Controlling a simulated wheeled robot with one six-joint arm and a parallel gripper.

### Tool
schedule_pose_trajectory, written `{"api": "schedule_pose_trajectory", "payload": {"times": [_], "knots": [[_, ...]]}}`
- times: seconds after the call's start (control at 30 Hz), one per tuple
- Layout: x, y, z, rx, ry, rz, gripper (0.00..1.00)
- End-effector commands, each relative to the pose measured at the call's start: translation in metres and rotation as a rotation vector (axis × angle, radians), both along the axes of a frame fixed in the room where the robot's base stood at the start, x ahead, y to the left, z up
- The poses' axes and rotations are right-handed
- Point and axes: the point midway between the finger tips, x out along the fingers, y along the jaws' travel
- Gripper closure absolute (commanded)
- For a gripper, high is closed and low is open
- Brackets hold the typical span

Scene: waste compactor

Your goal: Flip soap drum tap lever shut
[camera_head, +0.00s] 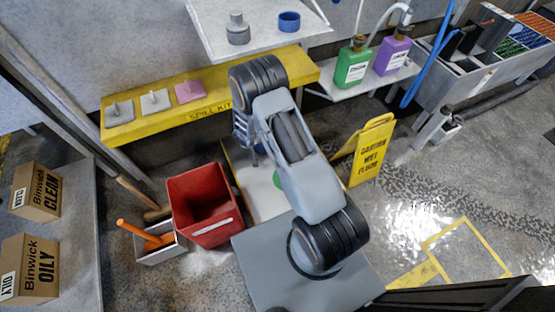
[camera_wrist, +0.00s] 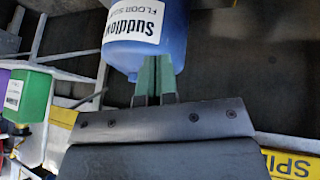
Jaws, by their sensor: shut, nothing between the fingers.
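The blue soap drum (camera_wrist: 172,38) shows at the top of the wrist view, with a white label reading "Suddlow" and "Floor soap" in part. My gripper (camera_wrist: 155,62) is shut and empty, its two green fingers side by side. The fingertips overlap the lower part of the drum in the picture; I cannot tell whether they touch it. The tap and its lever cannot be made out, and the fingers cover part of that area. In the head view my arm hides the drum.
A yellow spill-kit shelf (camera_head: 153,122) runs along the wall. Green (camera_head: 352,66) and purple (camera_head: 391,55) bottles stand on a white shelf. Below are a red bin (camera_head: 205,203) and a yellow wet-floor sign (camera_head: 372,150). A white shelf (camera_head: 262,35) is above.

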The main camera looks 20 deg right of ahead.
Motion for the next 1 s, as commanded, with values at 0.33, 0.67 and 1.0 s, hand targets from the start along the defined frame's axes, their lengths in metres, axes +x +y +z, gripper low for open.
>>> {"api": "schedule_pose_trajectory", "payload": {"times": [0.33, 0.67, 1.0], "knots": [[-0.028, -0.027, -0.093, -0.159, 0.09, -0.058, 1.0], [-0.011, -0.051, -0.141, -0.165, 0.094, -0.061, 1.0], [0.004, -0.084, -0.177, -0.164, 0.093, -0.062, 1.0]]}}
